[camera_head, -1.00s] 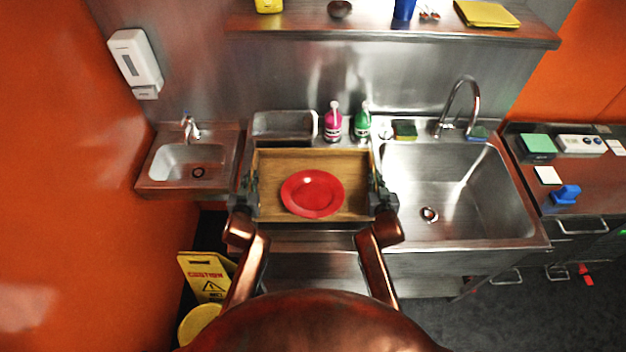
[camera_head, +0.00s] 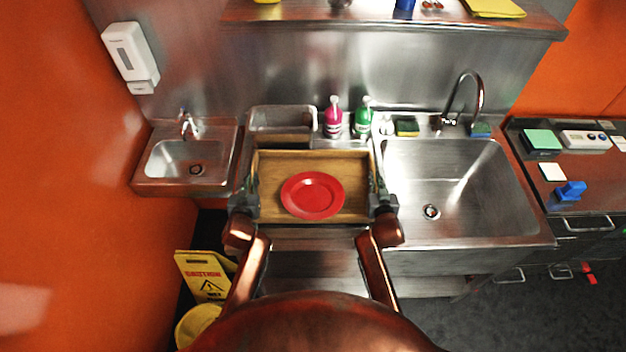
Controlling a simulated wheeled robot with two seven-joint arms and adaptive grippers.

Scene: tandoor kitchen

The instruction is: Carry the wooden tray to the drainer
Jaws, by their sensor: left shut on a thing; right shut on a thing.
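The wooden tray (camera_head: 357,208) is held level in front of me, with a red plate (camera_head: 312,195) lying in it. My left gripper (camera_head: 250,195) is shut on the tray's left side. My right gripper (camera_head: 377,197) is shut on its right side. The steel drainer surface (camera_head: 393,146) beside the sink is partly visible; the tray hides much of the counter below it. I cannot tell whether the tray touches the counter.
A steel bin (camera_head: 283,120), a pink bottle (camera_head: 333,117) and a green bottle (camera_head: 363,116) stand behind the tray. The large sink (camera_head: 460,190) is to the right, a small hand basin (camera_head: 187,160) to the left. A yellow caution sign (camera_head: 205,275) stands at lower left.

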